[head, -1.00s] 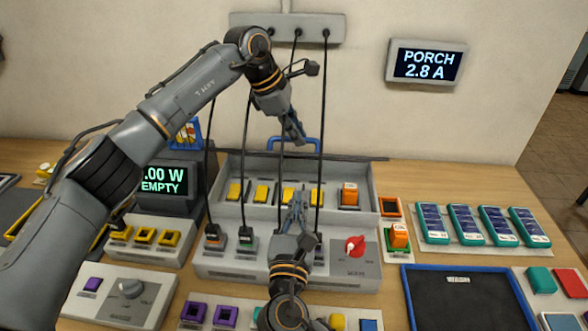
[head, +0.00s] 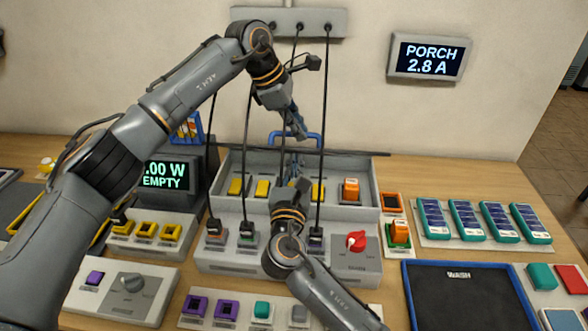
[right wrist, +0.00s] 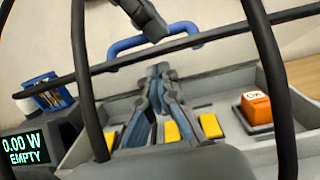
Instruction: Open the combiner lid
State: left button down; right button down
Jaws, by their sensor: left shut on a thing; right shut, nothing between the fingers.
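The grey combiner box (head: 228,212) stands at the middle of the bench, its interior in view with yellow blocks (head: 262,188) and an orange block (head: 351,190) inside. A thin dark edge (head: 350,153), apparently the lid seen edge-on, runs along its back, with a blue handle (head: 275,136) above it. The handle also shows in the right wrist view (right wrist: 122,46). My left gripper (head: 300,132) is shut on the blue handle. My right gripper (right wrist: 162,72) is shut and empty, over the box interior below the lid edge; my wrist partly hides it in the head view.
Black cables (head: 323,120) hang from the wall strip (head: 289,22) in front of the box, close around my right arm. A red knob (head: 356,240) sits on the box front. A screen reading EMPTY (head: 167,175) stands left; teal modules (head: 467,219) lie right.

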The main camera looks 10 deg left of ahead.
pick_arm(q)
jog(key=shift+w+a+f, duration=0.1)
jog(key=shift+a+f, duration=0.1)
jog(key=shift+f, duration=0.2)
jog(key=shift+d+f, duration=0.1)
jog(key=shift+d, duration=0.1)
pick_arm(e)
jog(key=shift+w+d+r, duration=0.2)
jog(key=shift+w+r, duration=0.5)
jog(key=shift+r, duration=0.2)
pick_arm(q)
jog(key=c, duration=1.6)
grip_release()
jog(key=shift+c, duration=0.2)
jog(key=shift+o, duration=1.4)
pick_arm(e)
jog(key=shift+w, duration=0.15)
pick_arm(q)
jog(key=shift+w+f, duration=0.1)
jog(key=shift+w, duration=0.15)
pick_arm(e)
jog(key=shift+w+a+f, duration=0.1)
jog(key=shift+w+f, duration=0.05)
jog(key=shift+f, duration=0.05)
pick_arm(q)
jog(key=shift+w, duration=0.1)
pick_arm(e)
jog(key=shift+f, duration=0.1)
